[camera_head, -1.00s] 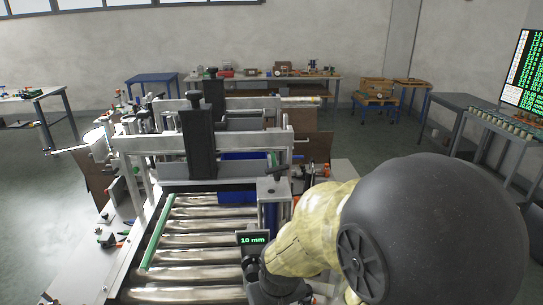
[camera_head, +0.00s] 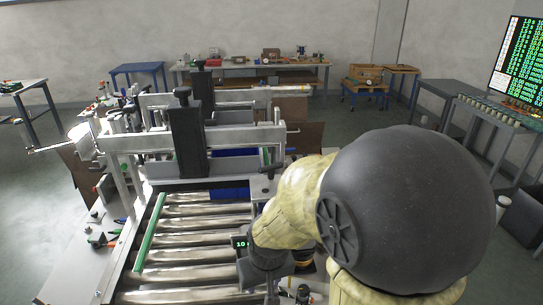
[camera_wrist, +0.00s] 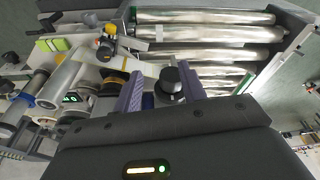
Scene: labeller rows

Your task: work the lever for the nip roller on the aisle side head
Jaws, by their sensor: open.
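My gripper (camera_wrist: 162,88) is open in the wrist view, its two purple fingers apart. A black knob (camera_wrist: 170,78) shows between the fingertips; I cannot tell whether they touch it. Near it are an orange-tipped fitting (camera_wrist: 109,30) and a pale arm with yellow bands, but I cannot tell which part is the nip roller lever. A black handle (camera_head: 269,170) stands on the metal post there. A small display reading 10 (camera_head: 240,243) is partly covered by my arm.
The labeller's metal frame (camera_head: 240,139) with a black column (camera_head: 188,135) spans the conveyor. A green rail (camera_head: 150,232) runs along the conveyor's left side. A bench with a monitor (camera_head: 518,60) stands at the right. Worktables line the back wall, with open floor between.

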